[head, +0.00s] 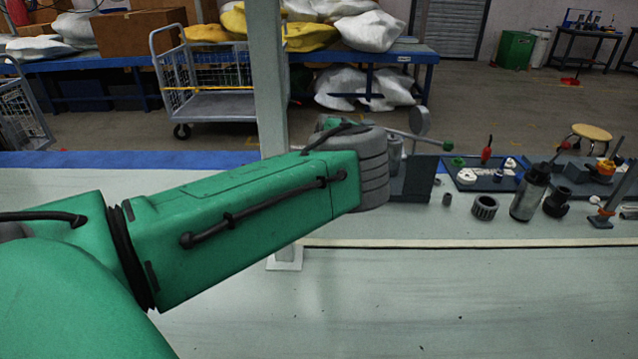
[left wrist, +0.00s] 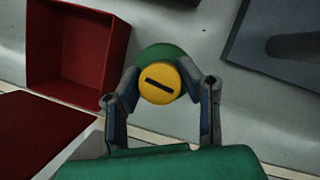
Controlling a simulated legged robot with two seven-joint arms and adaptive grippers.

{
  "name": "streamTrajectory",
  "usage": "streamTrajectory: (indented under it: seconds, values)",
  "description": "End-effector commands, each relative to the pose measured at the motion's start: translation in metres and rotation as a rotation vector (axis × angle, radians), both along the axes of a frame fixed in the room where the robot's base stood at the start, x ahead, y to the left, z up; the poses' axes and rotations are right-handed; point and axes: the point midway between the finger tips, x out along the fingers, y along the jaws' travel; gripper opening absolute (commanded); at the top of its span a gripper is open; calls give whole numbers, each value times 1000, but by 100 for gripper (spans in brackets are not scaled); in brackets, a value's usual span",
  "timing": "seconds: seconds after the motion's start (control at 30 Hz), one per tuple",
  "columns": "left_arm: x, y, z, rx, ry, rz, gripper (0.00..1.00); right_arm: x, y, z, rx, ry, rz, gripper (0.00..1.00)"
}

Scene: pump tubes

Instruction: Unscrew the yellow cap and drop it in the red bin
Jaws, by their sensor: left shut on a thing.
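In the left wrist view, a round yellow cap (left wrist: 158,84) with a dark slot faces the camera. A wider green body (left wrist: 165,52) shows behind it. My left gripper (left wrist: 160,76) has a finger on each side of the cap and is shut on it. The exact contact at the fingertips is hard to see. An open, empty-looking red bin (left wrist: 80,55) is at the upper left, apart from the cap. In the head view my green left arm hides the cap, and the bin does not show. My right gripper is in neither view.
In the head view, a grey post (head: 270,90) stands behind my forearm. At the right are a dark bottle (head: 530,193), a ribbed grey ring (head: 485,208) and a blue tray (head: 495,185) with small parts. The front of the table is clear.

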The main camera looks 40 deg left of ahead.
Motion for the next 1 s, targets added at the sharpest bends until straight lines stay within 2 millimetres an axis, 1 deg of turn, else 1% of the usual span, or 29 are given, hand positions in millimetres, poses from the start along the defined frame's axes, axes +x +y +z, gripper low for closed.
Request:
streamTrajectory:
  seconds: [0.07, 0.17, 0.3, 0.4, 0.53, 0.83, 0.93, 1.0]
  values:
    - [0, 2, 0, 3, 0, 10, 0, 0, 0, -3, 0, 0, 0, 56]
    - [0, 2, -3, 3, -1, 58, 0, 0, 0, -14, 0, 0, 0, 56]
    - [0, 2, -4, 5, 0, 167, 0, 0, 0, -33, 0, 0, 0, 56]
    - [0, 2, -4, 3, 0, 239, 0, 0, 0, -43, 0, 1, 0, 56]
    - [0, 1, -1, 3, 0, 294, 0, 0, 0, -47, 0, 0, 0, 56]
    - [-1, 1, 0, 1, 2, 303, 0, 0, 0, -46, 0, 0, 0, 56]
    - [0, 2, -2, 2, 0, 337, 0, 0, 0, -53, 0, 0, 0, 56]
    - [0, 2, -3, 4, 0, 390, 0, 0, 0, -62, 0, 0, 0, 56]
